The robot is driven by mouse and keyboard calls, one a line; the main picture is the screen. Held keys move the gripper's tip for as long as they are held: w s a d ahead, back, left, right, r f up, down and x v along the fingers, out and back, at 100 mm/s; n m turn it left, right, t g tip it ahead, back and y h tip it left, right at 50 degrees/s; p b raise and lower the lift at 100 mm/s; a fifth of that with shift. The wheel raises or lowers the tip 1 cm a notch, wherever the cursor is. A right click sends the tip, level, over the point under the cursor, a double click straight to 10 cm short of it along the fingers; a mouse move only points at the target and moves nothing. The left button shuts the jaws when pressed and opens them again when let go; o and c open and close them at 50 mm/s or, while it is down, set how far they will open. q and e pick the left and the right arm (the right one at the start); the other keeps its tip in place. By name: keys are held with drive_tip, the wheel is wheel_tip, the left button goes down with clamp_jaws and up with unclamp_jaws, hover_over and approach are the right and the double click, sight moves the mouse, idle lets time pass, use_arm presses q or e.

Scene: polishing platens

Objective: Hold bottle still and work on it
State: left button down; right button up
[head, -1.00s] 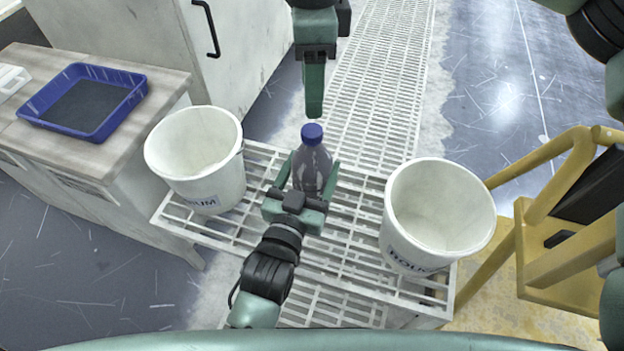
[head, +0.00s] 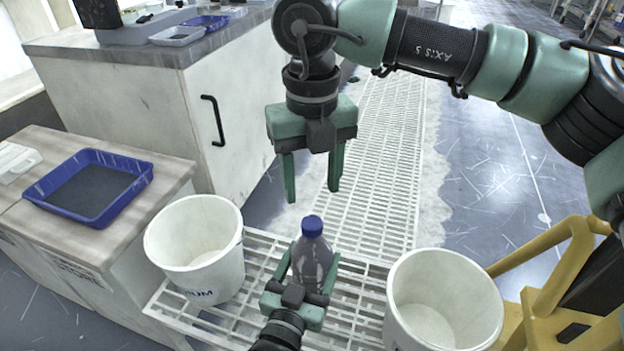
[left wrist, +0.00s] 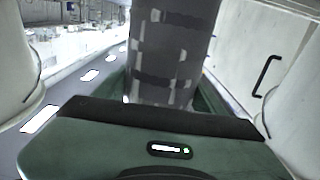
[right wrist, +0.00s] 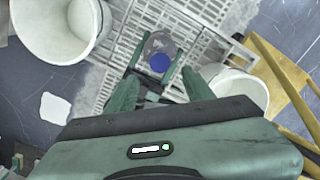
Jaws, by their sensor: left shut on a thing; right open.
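A clear bottle with a blue cap (head: 312,258) stands upright over the white grated rack, between two white buckets. My left gripper (head: 304,280) is shut on the bottle's body from the near side. The bottle fills the middle of the left wrist view (left wrist: 172,60) between the fingers. My right gripper (head: 313,192) is open and empty, pointing down above and a little behind the bottle. In the right wrist view, the blue cap (right wrist: 160,63) shows beyond the right gripper's fingers (right wrist: 158,85). I cannot tell the exact height between the fingers and the cap.
A white bucket (head: 195,225) stands left of the bottle and another (head: 440,270) stands right, both seemingly empty. A blue tray (head: 145,170) lies on the left cabinet. A yellow frame (head: 550,260) stands at the right. Grated flooring (head: 385,150) runs behind.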

sight(312, 222)
drive_tip(key=m, duration=0.8)
drive_tip(key=shift+m, duration=0.3)
drive_tip(key=m, duration=0.3)
drive_tip(key=shift+m, duration=0.4)
drive_tip(key=m, duration=0.3)
drive_tip(key=shift+m, duration=0.4)
drive_tip(key=shift+f, duration=4)
clamp_jaws()
drive_tip(key=shift+n, duration=1.6)
